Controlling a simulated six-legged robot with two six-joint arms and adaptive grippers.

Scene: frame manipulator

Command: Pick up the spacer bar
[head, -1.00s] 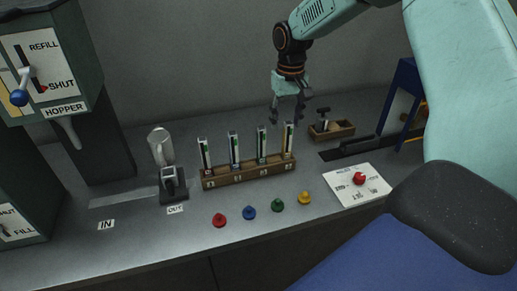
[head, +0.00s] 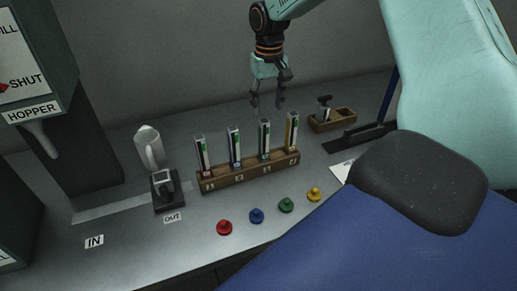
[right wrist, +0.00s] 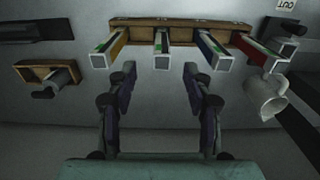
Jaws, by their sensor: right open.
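My right gripper (head: 267,101) hangs pointing down, open and empty, behind and above the wooden rack. Its two spread fingers also show in the right wrist view (right wrist: 160,78), with nothing between them. A dark piece with an upright handle (head: 324,105) sits in a small wooden tray (head: 343,125) to the right of the rack. The piece also shows at the left of the right wrist view (right wrist: 58,80), off to the side of the fingers. I cannot tell for certain whether this piece is the spacer bar. My left gripper is not in view.
The wooden rack (head: 249,172) holds several upright coloured holders. A pale jug (head: 148,148) stands behind a dark stand (head: 166,192) at left. Red (head: 224,228), blue, green and yellow knobs line the front. A dark rail (head: 350,140) lies right of the tray.

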